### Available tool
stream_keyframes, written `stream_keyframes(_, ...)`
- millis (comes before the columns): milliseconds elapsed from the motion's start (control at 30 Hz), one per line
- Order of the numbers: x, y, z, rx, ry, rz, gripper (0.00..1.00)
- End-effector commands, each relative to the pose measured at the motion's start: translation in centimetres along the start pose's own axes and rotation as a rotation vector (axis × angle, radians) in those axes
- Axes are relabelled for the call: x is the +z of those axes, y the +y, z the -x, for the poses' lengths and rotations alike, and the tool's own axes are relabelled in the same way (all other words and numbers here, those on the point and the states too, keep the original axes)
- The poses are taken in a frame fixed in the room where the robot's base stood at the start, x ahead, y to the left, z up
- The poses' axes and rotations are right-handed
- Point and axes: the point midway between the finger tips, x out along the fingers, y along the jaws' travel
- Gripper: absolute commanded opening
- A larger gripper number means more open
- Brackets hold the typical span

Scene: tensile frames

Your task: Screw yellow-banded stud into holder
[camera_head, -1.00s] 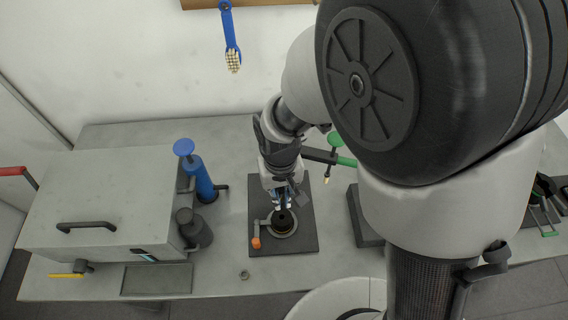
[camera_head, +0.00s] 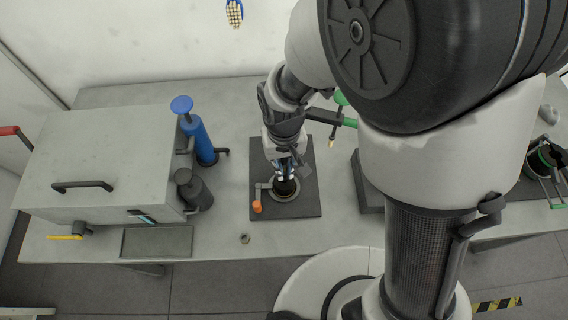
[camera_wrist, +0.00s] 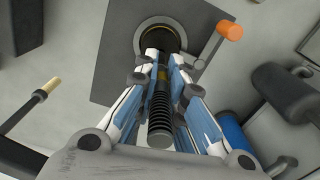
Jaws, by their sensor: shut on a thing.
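My gripper (camera_wrist: 163,95) is shut on a dark threaded stud (camera_wrist: 160,108) in the wrist view. A yellow band (camera_wrist: 161,72) shows on the stud near its far end. The stud points at the round dark holder (camera_wrist: 160,32), which has a metal ring and sits on a black plate (camera_wrist: 104,50). Whether the stud's far end is inside the holder cannot be told. In the head view my gripper (camera_head: 285,174) is over the holder (camera_head: 286,190), and the stud is mostly hidden. A crank with an orange knob (camera_head: 257,207) sits at the holder's left.
A grey box (camera_head: 110,160) with a handle stands at the left. A blue pump-like cylinder (camera_head: 200,140) and a dark bottle (camera_head: 192,190) stand beside it. A green-handled tool (camera_head: 350,122) is right of the gripper. A small nut (camera_head: 244,239) lies on the bare table front (camera_head: 300,238).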

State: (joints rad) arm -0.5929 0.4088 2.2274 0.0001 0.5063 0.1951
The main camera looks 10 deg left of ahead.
Motion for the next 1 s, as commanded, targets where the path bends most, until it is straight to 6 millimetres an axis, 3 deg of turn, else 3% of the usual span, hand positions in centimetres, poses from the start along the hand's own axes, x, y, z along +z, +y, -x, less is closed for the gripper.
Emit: stream_keyframes(1000,-0.01,-0.01,-0.58,0.0,0.001,0.0,0.0)
